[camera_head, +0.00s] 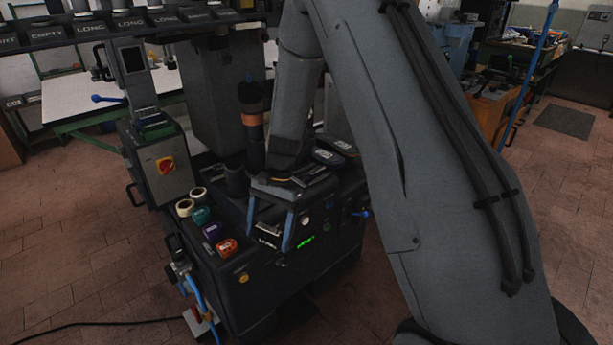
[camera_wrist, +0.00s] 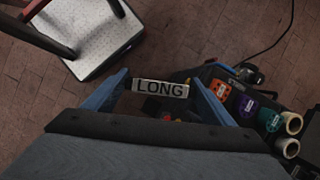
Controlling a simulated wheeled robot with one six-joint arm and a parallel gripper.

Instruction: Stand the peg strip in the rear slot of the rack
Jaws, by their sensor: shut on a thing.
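My gripper (camera_head: 268,236) points down at the front of the dark machine in the head view, its two blue fingers apart. In the wrist view my gripper (camera_wrist: 160,80) is shut on a dark strip with a pale LONG label (camera_wrist: 160,88), which appears to be the peg strip. The strip sits crosswise between the fingertips, and the label (camera_head: 267,242) also shows in the head view. Its pegs cannot be made out. A dark rack-like rail (camera_head: 90,29) with several labelled plates crosses the top left of the head view. I cannot tell which slot is the rear one.
The dark machine (camera_head: 263,292) stands below my gripper, with a green display. Tape rolls and coloured items (camera_head: 211,232) lie along its left side. A grey box with a red-yellow switch (camera_head: 166,166) rises behind them. Open brick floor (camera_head: 90,250) lies at left.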

